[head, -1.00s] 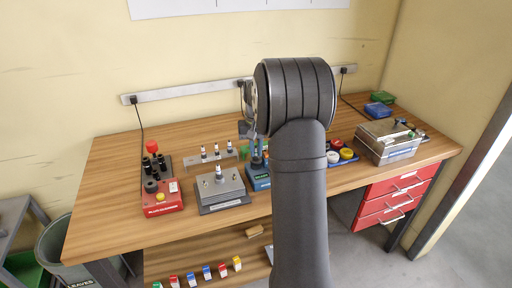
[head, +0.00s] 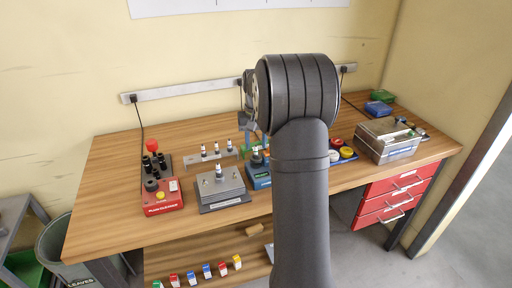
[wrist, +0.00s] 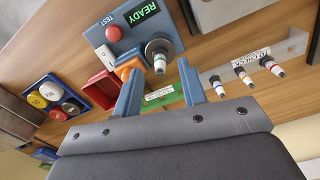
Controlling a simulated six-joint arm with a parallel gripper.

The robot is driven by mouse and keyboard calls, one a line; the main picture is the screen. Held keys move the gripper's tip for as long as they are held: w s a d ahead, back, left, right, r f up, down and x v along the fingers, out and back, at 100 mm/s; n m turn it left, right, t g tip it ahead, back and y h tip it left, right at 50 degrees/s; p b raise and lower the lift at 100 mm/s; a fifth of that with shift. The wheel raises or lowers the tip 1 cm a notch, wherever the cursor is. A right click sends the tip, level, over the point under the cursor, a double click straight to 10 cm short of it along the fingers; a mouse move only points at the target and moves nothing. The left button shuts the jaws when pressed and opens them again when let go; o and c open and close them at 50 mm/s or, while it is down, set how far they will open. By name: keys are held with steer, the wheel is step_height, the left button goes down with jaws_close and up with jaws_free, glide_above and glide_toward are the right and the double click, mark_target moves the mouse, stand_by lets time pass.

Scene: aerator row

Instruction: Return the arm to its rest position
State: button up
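My gripper (wrist: 160,85) shows two blue fingers in the wrist view, spread apart with nothing held between them. It is above the bench, close to the blue tester (wrist: 120,35), whose display reads READY. An aerator (wrist: 159,62) sits in the tester's round socket. Several more aerators stand in the grey rack (wrist: 290,48). In the head view my arm hides most of the gripper; the tester (head: 258,179) and the rack (head: 194,163) show to the left of it. Another aerator (head: 219,171) stands on the grey metal block (head: 222,188).
A red control box (head: 163,203) stands on the bench's left. A green label (wrist: 163,95) shows beyond the fingers. The bench's front left (head: 105,220) is bare.

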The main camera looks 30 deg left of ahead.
step_height(320, 180, up, 4)
steer(key=shift+r, duration=0.15)
steer(key=o, duration=1.4)
steer(key=r, duration=0.1)
steer(key=s+r+n+t, duration=0.1)
steer(key=r, duration=0.1)
steer(key=s+r+t, duration=0.1)
steer(key=shift+d+r+h, duration=0.2)
steer(key=shift+d+h, duration=0.1)
steer(key=shift+d, duration=0.05)
steer(key=shift+c, duration=0.2)
step_height(320, 180, up, 4)
steer(key=s+n+t, duration=0.2)
steer(key=d+x, duration=0.1)
steer(key=x, duration=0.8)
steer(key=shift+w+d+f+h, duration=0.25)
steer(key=shift+w+h, duration=0.05)
steer(key=shift+w, duration=0.15)
steer(key=shift+r, duration=0.1)
